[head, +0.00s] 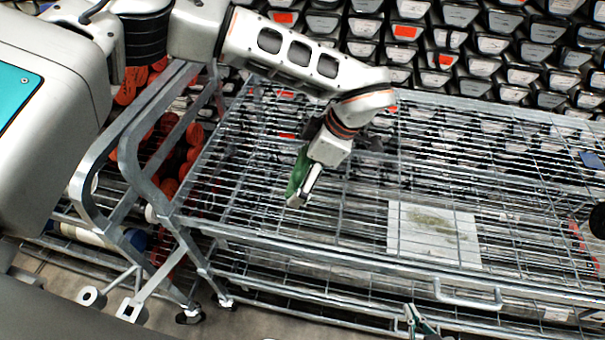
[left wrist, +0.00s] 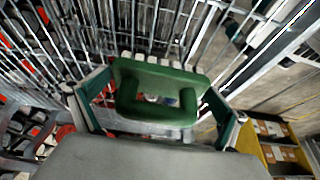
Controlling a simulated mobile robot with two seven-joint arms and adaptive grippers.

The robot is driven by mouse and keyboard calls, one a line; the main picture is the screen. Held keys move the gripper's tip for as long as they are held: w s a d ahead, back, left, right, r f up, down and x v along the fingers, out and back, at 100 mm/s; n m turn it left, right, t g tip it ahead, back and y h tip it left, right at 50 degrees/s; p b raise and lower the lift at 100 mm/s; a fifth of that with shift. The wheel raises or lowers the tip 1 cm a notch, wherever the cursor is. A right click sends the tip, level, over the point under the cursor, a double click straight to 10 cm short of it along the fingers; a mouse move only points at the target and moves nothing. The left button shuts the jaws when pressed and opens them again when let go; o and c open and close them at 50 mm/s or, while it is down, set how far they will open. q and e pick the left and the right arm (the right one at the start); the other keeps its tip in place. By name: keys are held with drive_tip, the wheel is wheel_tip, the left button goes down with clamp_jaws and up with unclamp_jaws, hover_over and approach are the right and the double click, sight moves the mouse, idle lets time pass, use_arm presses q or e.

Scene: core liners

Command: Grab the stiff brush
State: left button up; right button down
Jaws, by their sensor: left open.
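The stiff brush is green with a loop handle and pale bristles along its far edge. In the left wrist view the brush (left wrist: 160,75) sits between the two spread fingers of my left gripper (left wrist: 155,98), handle toward the palm. In the head view the green of the brush (head: 297,172) shows beside the fingers of my left gripper (head: 305,190), over the wire cart. The jaws are open around it, and I cannot tell whether a finger touches it. My right gripper (head: 418,322) shows only partly at the bottom edge, apart from the brush; its opening is unclear.
The metal wire cart (head: 340,238) fills the middle, with curved end rails at left and a handle at front. A pale sheet (head: 433,233) lies on its mesh. Rows of core liners (head: 480,45) stand behind. A yellow rack shows at right in the left wrist view.

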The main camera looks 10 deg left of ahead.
use_arm(q)
drive_tip(key=c, duration=1)
drive_tip(key=shift+r, duration=0.1)
